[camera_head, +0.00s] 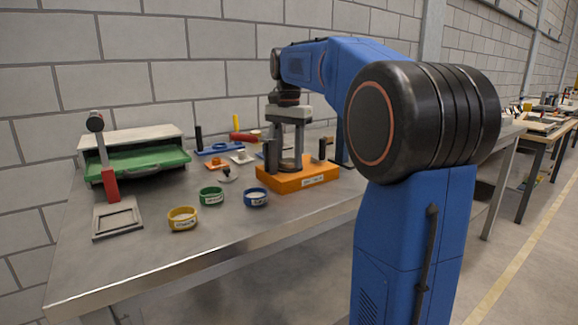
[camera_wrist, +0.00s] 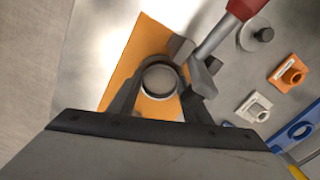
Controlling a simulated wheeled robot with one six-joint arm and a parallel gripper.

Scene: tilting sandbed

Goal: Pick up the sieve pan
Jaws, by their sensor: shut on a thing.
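A round grey pan with a dark rim, which looks like the sieve pan (camera_wrist: 160,80), sits between my fingers in the wrist view. My gripper (camera_wrist: 160,88) is shut on it, one finger at each side. An orange block (camera_wrist: 128,88) lies under or just around the pan; I cannot tell whether the pan touches it. In the head view my gripper (camera_head: 287,165) points down over the same orange block (camera_head: 300,182), which carries a white label. The pan is mostly hidden there by the fingers.
A red-handled tool (camera_wrist: 242,8) runs close beside my right finger. Yellow (camera_head: 183,218), green (camera_head: 211,196) and blue (camera_head: 256,198) labelled rings stand in front on the table. A green tray (camera_head: 140,163) and an upright red-handled piece (camera_head: 110,185) are at left. The front table edge is clear.

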